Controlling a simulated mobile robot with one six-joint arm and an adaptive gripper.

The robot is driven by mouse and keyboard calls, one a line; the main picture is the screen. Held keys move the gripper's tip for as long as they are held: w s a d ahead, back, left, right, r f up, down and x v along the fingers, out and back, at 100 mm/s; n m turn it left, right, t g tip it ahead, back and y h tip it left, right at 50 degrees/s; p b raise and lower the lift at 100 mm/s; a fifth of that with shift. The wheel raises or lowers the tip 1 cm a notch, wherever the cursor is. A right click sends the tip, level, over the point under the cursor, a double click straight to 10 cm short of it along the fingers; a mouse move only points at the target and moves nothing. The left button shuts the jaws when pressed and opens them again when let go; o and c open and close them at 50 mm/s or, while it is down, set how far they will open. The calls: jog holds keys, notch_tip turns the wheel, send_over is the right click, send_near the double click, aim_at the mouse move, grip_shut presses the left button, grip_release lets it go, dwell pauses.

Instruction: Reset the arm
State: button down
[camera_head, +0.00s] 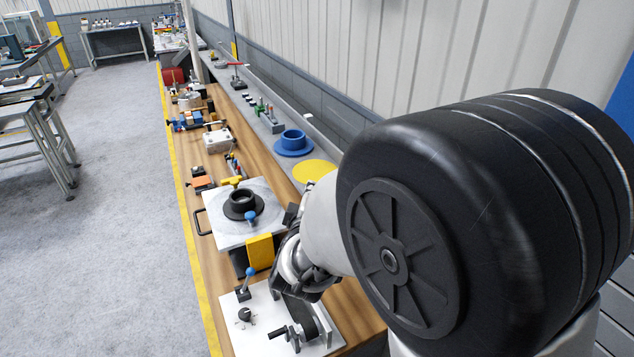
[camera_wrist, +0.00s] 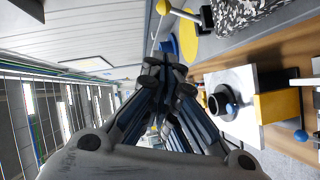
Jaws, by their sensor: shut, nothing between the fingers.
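My gripper (camera_wrist: 165,72) is shut and empty in the wrist view, its fingertips together near the middle of the picture. In the head view my gripper and wrist (camera_head: 290,262) are partly hidden behind my large dark arm joint, above the long wooden workbench (camera_head: 218,318). A clutch fixture with a pale square plate (camera_head: 222,218) and a black ring (camera_head: 241,203) sits on the bench just beyond the gripper. The black ring also shows at the right of the wrist view (camera_wrist: 214,103). My gripper appears apart from the fixture.
A white plate (camera_head: 240,335) with a blue-knobbed lever and a crank stands near the gripper. A yellow block (camera_head: 260,252) is at the fixture's front. A blue flanged ring (camera_head: 293,142) and a yellow disc (camera_head: 314,171) lie on the grey ledge by the wall.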

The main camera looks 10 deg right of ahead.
jog(key=shift+s+d, duration=0.15)
jog(key=shift+s, duration=0.05)
jog(key=s+d+f+m+g+y+b, duration=0.1)
jog(key=s+f+m+g+b, duration=0.1)
jog(key=s, duration=0.8)
jog(key=s+d+f+m+g+y+b, duration=0.1)
jog(key=s+m+g, duration=0.4)
jog(key=s, duration=0.6)
jog(key=s+d+f+m+g+y+b, duration=0.1)
jog(key=s+d+f+m+g+b, duration=0.2)
jog(key=s, duration=0.8)
notch_tip(320, 180, down, 2)
jog(key=shift+s+d+f+m+g+y+b, duration=0.1)
jog(key=shift+s+d+m+g+y+b, duration=0.2)
jog(key=shift+m+b, duration=0.7)
jog(key=shift+w+a, duration=0.1)
